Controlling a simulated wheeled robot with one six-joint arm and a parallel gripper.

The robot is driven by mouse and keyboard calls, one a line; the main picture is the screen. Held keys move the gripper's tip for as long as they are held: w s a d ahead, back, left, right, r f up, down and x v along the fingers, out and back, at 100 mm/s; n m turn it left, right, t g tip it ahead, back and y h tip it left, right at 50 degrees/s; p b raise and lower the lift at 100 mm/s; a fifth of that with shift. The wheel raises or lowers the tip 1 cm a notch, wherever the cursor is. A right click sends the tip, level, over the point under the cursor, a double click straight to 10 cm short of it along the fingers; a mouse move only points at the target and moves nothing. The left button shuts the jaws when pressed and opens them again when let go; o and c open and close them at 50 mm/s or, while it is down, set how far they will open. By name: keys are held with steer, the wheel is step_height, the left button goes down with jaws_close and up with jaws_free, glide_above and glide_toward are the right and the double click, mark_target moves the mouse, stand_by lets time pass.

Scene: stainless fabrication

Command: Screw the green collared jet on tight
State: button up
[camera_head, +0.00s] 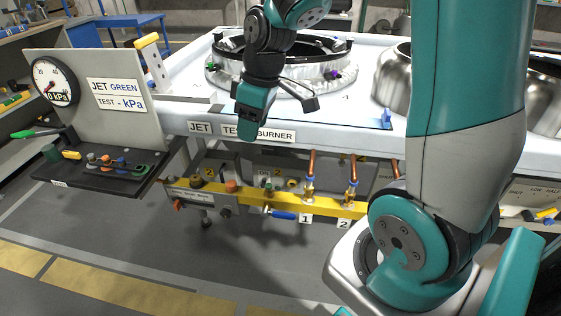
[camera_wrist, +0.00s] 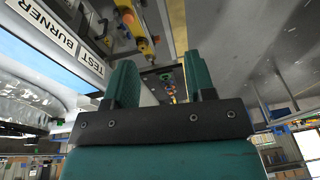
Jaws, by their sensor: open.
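My gripper (camera_head: 250,125) hangs at the table's front edge, beside the JET TEST BURNER label. In the wrist view its two teal fingers stand apart with nothing between them (camera_wrist: 160,82). I cannot tell for sure which part is the green collared jet. A small green piece (camera_head: 210,67) sits on the left of the burner ring (camera_head: 290,84), and a purple one (camera_head: 335,73) sits on its right. A sign panel (camera_head: 100,110) reads JET GREEN, TEST - kPa. The gauge (camera_head: 52,82) on it shows 0 kPa.
A yellow rail (camera_head: 330,206) with copper pipes and a blue-handled valve (camera_head: 284,215) runs below the table. A steel pot (camera_head: 395,78) stands at right. Open floor lies in front.

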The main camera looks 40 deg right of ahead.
steer(key=h+b, duration=0.1)
steer(key=b, duration=0.2)
glide_toward(269, 185)
steer(key=f+b, duration=0.1)
steer(key=f, duration=0.2)
steer(key=f+b, duration=0.1)
steer(key=f, duration=0.2)
steer(key=w+a+f+b, duration=0.1)
steer(key=f+b, duration=0.1)
steer(key=f, duration=0.1)
steer(key=shift+f, duration=0.25)
